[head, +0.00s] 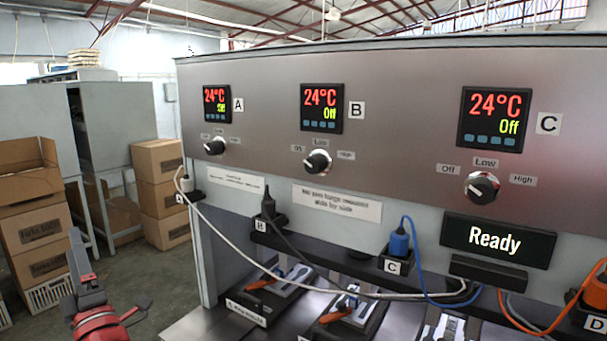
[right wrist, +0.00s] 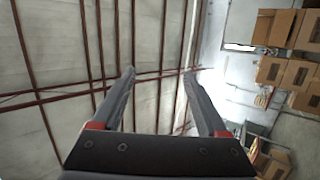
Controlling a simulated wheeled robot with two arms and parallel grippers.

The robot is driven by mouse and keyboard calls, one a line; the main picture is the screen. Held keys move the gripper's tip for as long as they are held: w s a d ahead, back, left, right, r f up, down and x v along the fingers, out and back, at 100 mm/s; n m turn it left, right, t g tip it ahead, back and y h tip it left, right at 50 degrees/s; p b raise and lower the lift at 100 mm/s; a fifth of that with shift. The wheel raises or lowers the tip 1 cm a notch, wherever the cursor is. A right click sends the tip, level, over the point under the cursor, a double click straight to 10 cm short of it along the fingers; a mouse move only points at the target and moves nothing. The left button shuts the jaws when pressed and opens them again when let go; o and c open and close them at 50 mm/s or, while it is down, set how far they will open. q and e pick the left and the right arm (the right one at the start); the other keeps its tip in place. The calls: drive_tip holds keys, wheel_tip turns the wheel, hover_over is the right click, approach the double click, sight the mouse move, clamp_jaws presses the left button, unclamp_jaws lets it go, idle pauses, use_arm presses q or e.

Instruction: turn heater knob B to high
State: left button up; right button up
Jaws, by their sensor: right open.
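Heater knob B (head: 318,162) is a black round knob on the grey metal panel, with labels Off, Low and High around it. Its light mark points left, to the Off side. The display (head: 322,108) above it, beside label B (head: 357,110), reads 24°C and Off. My right gripper (head: 76,242) is at the lower left in the head view, pointing up, well left of and below knob B, touching nothing. In the right wrist view its two fingers (right wrist: 159,78) are apart, with nothing between them. My left gripper is not in view.
Knob A (head: 215,146) is to the left and knob C (head: 482,187) to the right on the same panel. Below it are plugs, loose cables and a Ready sign (head: 497,240). Cardboard boxes (head: 160,190) stand behind at left. The space before knob B looks clear.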

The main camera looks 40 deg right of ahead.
drive_tip(key=s+d+r+m+g+h+b, duration=0.1)
drive_tip(key=s+d+r+m+g+h, duration=0.4)
drive_tip(key=d+r+m+h, duration=0.4)
drive_tip(key=s+d+r+m+g+h, duration=0.4)
drive_tip(key=s+d+r+m+h, duration=0.25)
drive_tip(key=h, duration=0.55)
drive_tip(key=m+g+p, duration=0.4)
drive_tip(key=m+g, duration=0.2)
drive_tip(key=g, duration=0.3)
approach(311, 166)
drive_tip(key=shift+y, duration=0.4)
drive_tip(key=x, duration=0.9)
drive_tip(key=shift+w+d+r, duration=0.1)
drive_tip(key=shift+d+r, duration=0.2)
drive_tip(key=shift+d, duration=0.05)
drive_tip(key=shift+c, duration=0.2)
clamp_jaws()
